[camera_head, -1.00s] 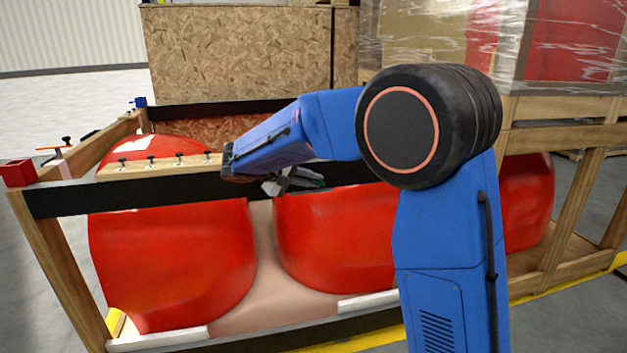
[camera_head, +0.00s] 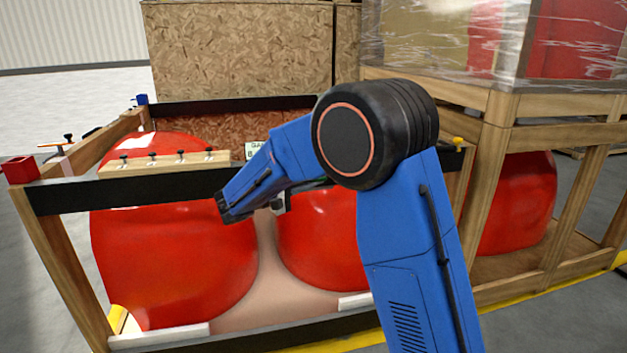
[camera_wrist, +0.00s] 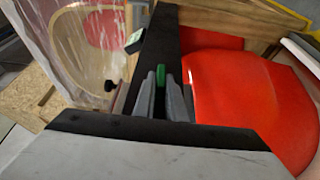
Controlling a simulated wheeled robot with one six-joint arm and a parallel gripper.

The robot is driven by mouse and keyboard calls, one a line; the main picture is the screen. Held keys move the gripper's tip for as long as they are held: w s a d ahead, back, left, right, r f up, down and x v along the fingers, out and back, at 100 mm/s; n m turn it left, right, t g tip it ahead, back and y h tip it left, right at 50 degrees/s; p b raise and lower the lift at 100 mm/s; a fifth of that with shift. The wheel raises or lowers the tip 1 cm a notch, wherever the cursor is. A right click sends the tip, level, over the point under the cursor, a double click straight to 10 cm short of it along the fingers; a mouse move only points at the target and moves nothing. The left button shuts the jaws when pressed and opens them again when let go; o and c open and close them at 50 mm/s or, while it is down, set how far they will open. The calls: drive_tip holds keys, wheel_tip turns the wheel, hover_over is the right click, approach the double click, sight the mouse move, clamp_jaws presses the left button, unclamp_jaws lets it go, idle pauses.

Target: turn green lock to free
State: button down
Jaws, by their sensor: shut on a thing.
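The green lock (camera_wrist: 160,76) shows in the wrist view as a narrow green piece between the fingertips of my gripper (camera_wrist: 162,88). The grey fingers are shut on it, beside the black bar (camera_wrist: 162,42) of the crate. The lock's lower part and its exact turn are hidden by the fingers. In the head view my gripper (camera_head: 281,204) is a small grey shape under my blue arm, in front of the crate's upper front bar. My arm hides most of it, and I cannot make out the green lock there.
Red nosecones (camera_head: 175,255) sit in the wooden crate with a black front bar (camera_head: 130,188). A wooden strip (camera_head: 165,163) bears several dark knobs. Corners carry a red block (camera_head: 20,170), a blue piece (camera_head: 141,99) and a yellow piece (camera_head: 458,141). A wrapped crate (camera_head: 440,45) stands behind.

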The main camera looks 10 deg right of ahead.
drive_tip(key=c, duration=1.8)
unclamp_jaws()
drive_tip(key=v, duration=1.7)
drive_tip(key=shift+a, duration=0.25)
